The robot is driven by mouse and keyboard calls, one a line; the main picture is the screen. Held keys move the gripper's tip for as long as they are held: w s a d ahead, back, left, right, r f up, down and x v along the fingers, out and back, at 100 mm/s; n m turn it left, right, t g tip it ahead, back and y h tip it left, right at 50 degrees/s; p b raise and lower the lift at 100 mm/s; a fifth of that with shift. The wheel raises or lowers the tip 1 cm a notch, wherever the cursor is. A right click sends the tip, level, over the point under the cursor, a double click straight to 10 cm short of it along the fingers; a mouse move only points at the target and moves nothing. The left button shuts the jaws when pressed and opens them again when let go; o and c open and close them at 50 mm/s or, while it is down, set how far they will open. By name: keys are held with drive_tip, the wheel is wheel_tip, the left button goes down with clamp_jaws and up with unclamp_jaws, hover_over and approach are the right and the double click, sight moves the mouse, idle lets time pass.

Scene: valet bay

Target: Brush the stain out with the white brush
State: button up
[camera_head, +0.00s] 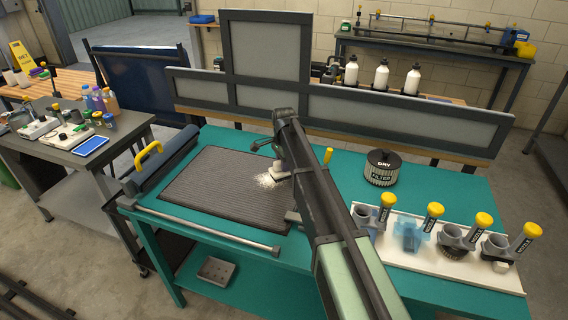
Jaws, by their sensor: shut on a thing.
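A dark grey ribbed mat (215,190) lies flat on the teal table. A white, powdery stain (266,182) spreads on the right part of the mat. My gripper (281,166) is over the mat at the stain, shut on a small pale block, which looks like the white brush (280,177). The brush is low over the stain's right side; I cannot tell whether its bristles touch the mat. My arm hides the gripper's right side and part of the brush.
A white rack (445,268) with several yellow-topped tools stands at the right. A black-lidded filter canister (381,170) is behind it. A grey bar (205,226) runs along the mat's front, and a yellow-handled roller (165,160) lies left. Grey panels (350,105) stand behind.

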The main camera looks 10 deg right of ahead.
drive_tip(key=shift+r+p, duration=0.55)
drive_tip(key=shift+r, duration=0.5)
wheel_tip(320, 180, up, 3)
drive_tip(key=p, duration=0.3)
drive_tip(key=shift+r, duration=0.15)
